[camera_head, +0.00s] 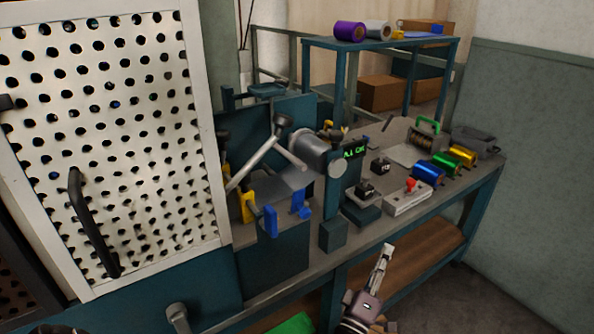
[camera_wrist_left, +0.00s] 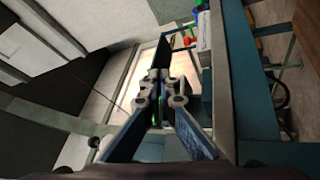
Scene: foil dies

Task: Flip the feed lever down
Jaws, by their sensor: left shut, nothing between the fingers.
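My left gripper (camera_head: 387,250) is at the bottom middle of the head view, in front of the workbench's front edge. Its fingers are together and empty; they also show shut in the left wrist view (camera_wrist_left: 158,75). A small red-tipped lever (camera_head: 410,185) stands on a white box (camera_head: 407,199) near the bench's front edge, above and right of the gripper and apart from it. No readable label confirms it as the feed lever. The red tip (camera_wrist_left: 187,41) also shows in the left wrist view, beyond the fingers. My right gripper is not in view.
A press with a spoked handle (camera_head: 265,150) and a green display (camera_head: 354,151) stands left of the white box. Blue (camera_head: 428,172) and gold (camera_head: 461,156) foil rolls lie to its right. A perforated white door (camera_head: 160,150) fills the left. A lower shelf (camera_head: 420,252) runs beneath the bench.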

